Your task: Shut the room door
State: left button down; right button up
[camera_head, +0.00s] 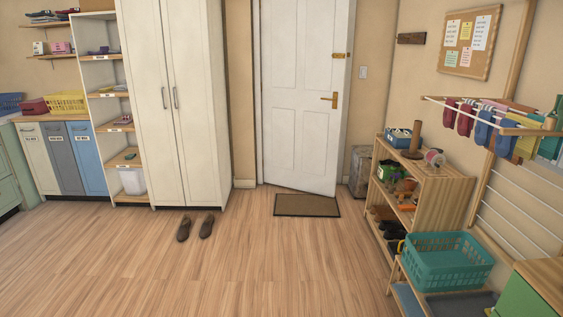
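The white panelled room door (302,85) stands in the back wall, in the middle of the head view. It looks slightly ajar: its bottom edge slants and its right, handle side comes out toward the room. A brass lever handle (331,100) sits near its right edge, with a brass latch (340,55) above it. A brown doormat (307,205) lies on the floor just in front of the door. Neither of my grippers is in view.
A tall white cupboard (175,100) stands left of the door, with a pair of dark shoes (195,228) on the floor before it. A wooden shoe rack (447,195) and teal basket (447,262) line the right. The wooden floor between is clear.

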aim_at(301, 130)
jog(key=i, duration=2.25)
